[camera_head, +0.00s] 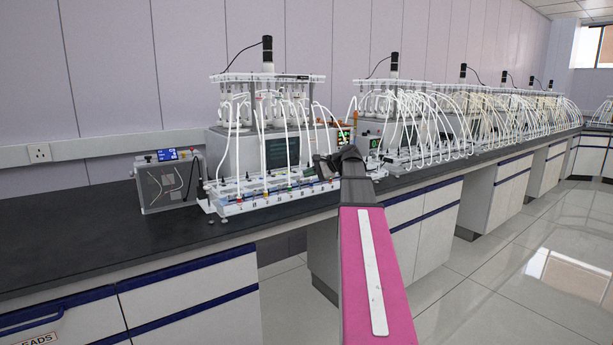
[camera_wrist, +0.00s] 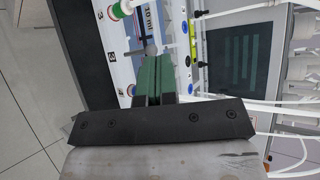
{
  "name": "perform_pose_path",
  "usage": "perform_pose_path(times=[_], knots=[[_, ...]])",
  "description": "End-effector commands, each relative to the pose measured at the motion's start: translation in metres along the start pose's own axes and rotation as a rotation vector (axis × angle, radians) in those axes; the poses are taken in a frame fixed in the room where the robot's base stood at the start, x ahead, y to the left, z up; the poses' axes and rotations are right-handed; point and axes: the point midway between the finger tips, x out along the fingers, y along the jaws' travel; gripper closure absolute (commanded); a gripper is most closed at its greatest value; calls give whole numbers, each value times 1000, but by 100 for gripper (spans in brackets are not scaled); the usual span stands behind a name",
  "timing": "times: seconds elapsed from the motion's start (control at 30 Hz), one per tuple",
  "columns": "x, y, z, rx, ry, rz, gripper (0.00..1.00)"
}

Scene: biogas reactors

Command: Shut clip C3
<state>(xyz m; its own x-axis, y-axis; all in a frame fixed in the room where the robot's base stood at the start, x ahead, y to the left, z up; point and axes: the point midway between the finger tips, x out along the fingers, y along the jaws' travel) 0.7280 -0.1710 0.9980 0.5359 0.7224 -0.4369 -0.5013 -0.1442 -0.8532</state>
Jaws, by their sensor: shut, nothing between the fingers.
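My gripper (camera_wrist: 152,52) is shut and empty in the wrist view, its dark green fingers together over the white panel (camera_wrist: 120,72) of a reactor unit. The fingertips are close to a small grey piece at the panel's middle; I cannot tell whether they touch. A yellow clip-like piece (camera_wrist: 192,42) and small blue pieces (camera_wrist: 184,27) sit right of the fingers. The label C3 is not readable, so I cannot tell which clip it is. In the head view my gripper (camera_head: 321,166) is at the right end of the nearest reactor's front board (camera_head: 262,202).
A white and green cap with a red band (camera_wrist: 121,10) stands at the wrist view's top. White tubes (camera_wrist: 240,10) and a dark screen (camera_wrist: 240,60) lie to the right. A grey box (camera_head: 168,182) stands left on the black bench (camera_head: 90,240). More reactors line the bench rightward.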

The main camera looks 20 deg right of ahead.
Motion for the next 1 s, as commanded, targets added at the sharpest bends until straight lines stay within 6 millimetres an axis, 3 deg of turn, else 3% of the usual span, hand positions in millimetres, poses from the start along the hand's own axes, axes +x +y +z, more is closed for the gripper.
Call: perform_pose_path(times=[0.3,0.5,1.0], knots=[[-60,0,0,0,3,-1,100],[-87,0,0,0,3,-1,100],[-96,0,0,0,1,0,100]])
